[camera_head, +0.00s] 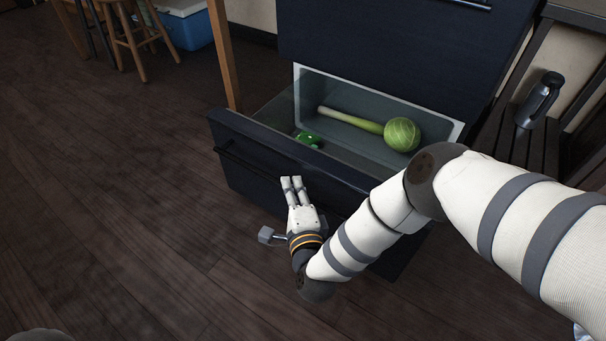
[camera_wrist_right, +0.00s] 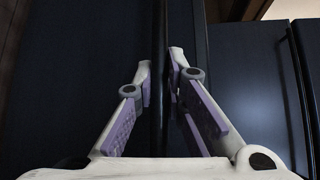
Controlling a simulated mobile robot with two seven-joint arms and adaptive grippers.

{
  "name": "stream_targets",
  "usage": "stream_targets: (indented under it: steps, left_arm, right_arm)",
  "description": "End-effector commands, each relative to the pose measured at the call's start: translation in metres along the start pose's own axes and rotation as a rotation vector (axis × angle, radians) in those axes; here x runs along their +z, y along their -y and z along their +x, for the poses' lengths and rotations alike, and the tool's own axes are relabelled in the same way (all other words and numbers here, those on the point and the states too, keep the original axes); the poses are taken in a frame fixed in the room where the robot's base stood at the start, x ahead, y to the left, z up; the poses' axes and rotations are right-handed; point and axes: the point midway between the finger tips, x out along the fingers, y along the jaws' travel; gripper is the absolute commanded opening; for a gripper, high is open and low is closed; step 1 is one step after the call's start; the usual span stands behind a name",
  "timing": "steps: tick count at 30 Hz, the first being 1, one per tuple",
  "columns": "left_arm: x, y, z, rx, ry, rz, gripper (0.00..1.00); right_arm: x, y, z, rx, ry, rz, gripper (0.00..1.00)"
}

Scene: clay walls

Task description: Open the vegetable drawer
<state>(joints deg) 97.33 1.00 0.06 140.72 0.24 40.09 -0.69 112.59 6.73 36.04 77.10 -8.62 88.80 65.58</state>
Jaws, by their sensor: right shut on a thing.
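The vegetable drawer (camera_head: 243,184) is a dark blue, low drawer pulled well out of the cabinet, with its grey bin showing from above. Inside lie a round green cabbage (camera_head: 402,135), a leek (camera_head: 350,120) and a green pepper-like vegetable (camera_head: 307,138). The long dark handle (camera_head: 240,160) runs across the drawer front. My right gripper (camera_head: 293,181) is at this handle, its fingers closed on it. In the right wrist view the handle (camera_wrist_right: 159,40) passes between the fingertips (camera_wrist_right: 160,75). My left gripper is out of view.
The dark cabinet front (camera_head: 370,45) rises behind the drawer. A dark slatted bench (camera_head: 525,140) with a black container (camera_head: 540,98) stands at the right. A wooden stool (camera_head: 130,35) and a blue cooler (camera_head: 188,27) are at the far left. The wooden floor (camera_head: 110,200) left of the drawer is clear.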

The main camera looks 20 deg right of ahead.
Motion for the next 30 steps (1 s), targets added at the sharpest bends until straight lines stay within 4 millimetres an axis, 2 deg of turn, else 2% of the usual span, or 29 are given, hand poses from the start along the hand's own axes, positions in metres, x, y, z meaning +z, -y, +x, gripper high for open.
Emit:
stream_targets:
  steps: [3,9,23,24,27,30]
  left_arm:
    - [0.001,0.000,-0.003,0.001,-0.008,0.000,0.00]
    - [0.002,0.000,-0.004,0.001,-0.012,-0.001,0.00]
    - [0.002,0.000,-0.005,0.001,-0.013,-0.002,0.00]
    - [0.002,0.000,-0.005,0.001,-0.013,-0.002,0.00]
    - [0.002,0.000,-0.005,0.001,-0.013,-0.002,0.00]
    - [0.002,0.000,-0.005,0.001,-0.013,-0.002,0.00]
  right_arm:
    - [0.011,-0.003,-0.011,0.002,0.000,-0.001,0.00]
    - [0.021,-0.006,-0.021,0.001,-0.002,-0.002,0.00]
    - [0.023,-0.007,-0.024,0.001,-0.003,-0.001,0.00]
    - [0.023,-0.007,-0.024,0.001,-0.003,-0.001,0.14]
    - [0.024,-0.007,-0.024,0.001,-0.003,-0.001,0.32]
    - [0.024,-0.007,-0.024,0.001,-0.002,-0.001,0.32]
